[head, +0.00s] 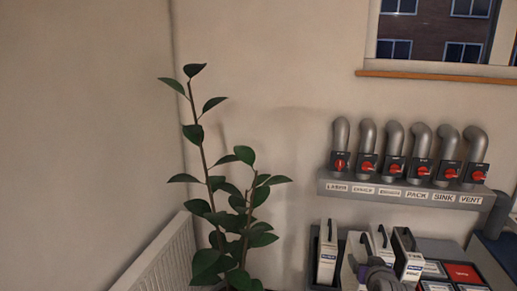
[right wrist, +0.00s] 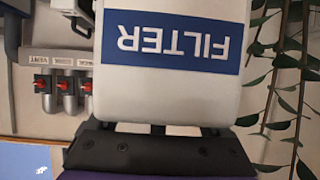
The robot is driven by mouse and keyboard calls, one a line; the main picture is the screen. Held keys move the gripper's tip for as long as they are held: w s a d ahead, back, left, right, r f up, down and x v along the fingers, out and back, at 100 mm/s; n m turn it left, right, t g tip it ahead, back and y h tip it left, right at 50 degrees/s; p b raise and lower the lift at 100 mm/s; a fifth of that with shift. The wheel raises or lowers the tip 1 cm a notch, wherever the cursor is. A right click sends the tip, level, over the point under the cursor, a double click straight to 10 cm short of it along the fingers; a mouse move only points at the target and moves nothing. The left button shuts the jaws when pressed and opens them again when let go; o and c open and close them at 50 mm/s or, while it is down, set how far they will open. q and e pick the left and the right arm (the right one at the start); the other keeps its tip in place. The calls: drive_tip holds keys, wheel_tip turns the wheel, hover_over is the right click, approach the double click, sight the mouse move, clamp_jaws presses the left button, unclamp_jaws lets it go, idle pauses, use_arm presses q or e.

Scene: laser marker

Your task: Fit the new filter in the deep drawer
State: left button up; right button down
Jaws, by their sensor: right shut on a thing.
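A white filter (right wrist: 170,85) with a blue band reading FILTER fills the middle of the right wrist view, its lettering upside down there. My right gripper (right wrist: 158,130) is shut on it at the lower edge. In the head view my right gripper (head: 378,272) is low at the right, partly cut off, in front of a rack of white filter-like units. A pale rounded white piece (head: 352,258) beside it appears to be the held filter. No deep drawer can be made out. My left gripper is not in view.
White upright units with dark handles (head: 327,254) stand close around the gripper. Above them is a grey shelf of labelled pipes (head: 405,190) with red valve handles. Dark and red-topped boxes (head: 462,272) lie right.

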drive_tip(key=s+a+f+n+y, duration=0.1)
drive_tip(key=s+a+f, duration=0.2)
drive_tip(key=a+f, duration=0.3)
drive_tip(key=s+a+f+n+y+b, duration=0.1)
drive_tip(key=s+a+f, duration=0.2)
drive_tip(key=f, duration=1)
drive_tip(key=a, duration=0.3)
drive_tip(key=shift+a+f, duration=0.2)
drive_tip(key=shift+a, duration=0.1)
